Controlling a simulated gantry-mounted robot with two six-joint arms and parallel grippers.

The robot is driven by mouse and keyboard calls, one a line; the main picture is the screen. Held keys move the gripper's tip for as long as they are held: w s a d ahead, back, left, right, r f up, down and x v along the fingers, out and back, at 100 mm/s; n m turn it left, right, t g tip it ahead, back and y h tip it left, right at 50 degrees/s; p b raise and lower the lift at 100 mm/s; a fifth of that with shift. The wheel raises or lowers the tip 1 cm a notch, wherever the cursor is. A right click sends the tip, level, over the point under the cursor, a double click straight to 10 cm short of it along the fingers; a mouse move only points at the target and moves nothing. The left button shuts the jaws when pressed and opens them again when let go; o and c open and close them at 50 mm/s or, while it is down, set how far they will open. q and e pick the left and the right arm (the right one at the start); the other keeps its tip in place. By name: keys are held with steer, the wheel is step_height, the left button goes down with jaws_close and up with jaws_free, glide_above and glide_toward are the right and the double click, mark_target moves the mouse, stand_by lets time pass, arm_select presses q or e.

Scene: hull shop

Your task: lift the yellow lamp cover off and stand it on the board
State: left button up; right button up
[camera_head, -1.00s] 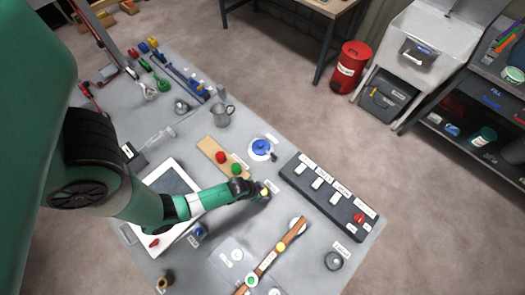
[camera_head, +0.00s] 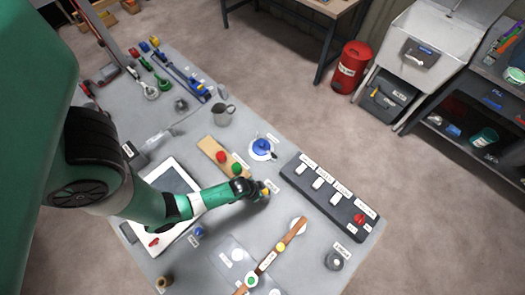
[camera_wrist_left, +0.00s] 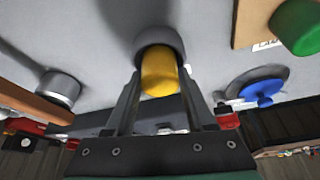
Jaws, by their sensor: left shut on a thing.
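The yellow lamp cover (camera_head: 266,188) is a small yellow piece at the tip of my left gripper (camera_head: 263,190). In the left wrist view the cover (camera_wrist_left: 159,76) sits between the two fingers, and the gripper is shut on it. A grey round collar (camera_wrist_left: 158,42) surrounds its far end; I cannot tell whether the cover is still seated in it. The light wooden board (camera_head: 204,143) lies up and left of the gripper in the head view. A red cover (camera_head: 221,157) and a green cover (camera_head: 237,168) stand on it. My right gripper is not in view.
A blue-topped round fixture (camera_head: 262,146) stands just above the gripper. A dark switch panel (camera_head: 325,194) lies to the right. A brown wooden bar (camera_head: 295,232) lies below. A white-framed tray (camera_head: 153,177) is under my left arm. A metal mug (camera_head: 222,115) stands beyond the board.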

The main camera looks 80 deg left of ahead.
arm_select(q)
step_height(320, 180, up, 3)
steer(key=shift+f+p, duration=0.1)
steer(key=shift+p, duration=0.45)
steer(key=s+d+r+p, duration=0.1)
steer(key=d+r+p, duration=0.8)
steer(key=d, duration=0.5)
steer(key=shift+s+r+p, duration=0.2)
steer(key=shift+r+p, duration=0.2)
steer(key=shift+p, duration=0.7)
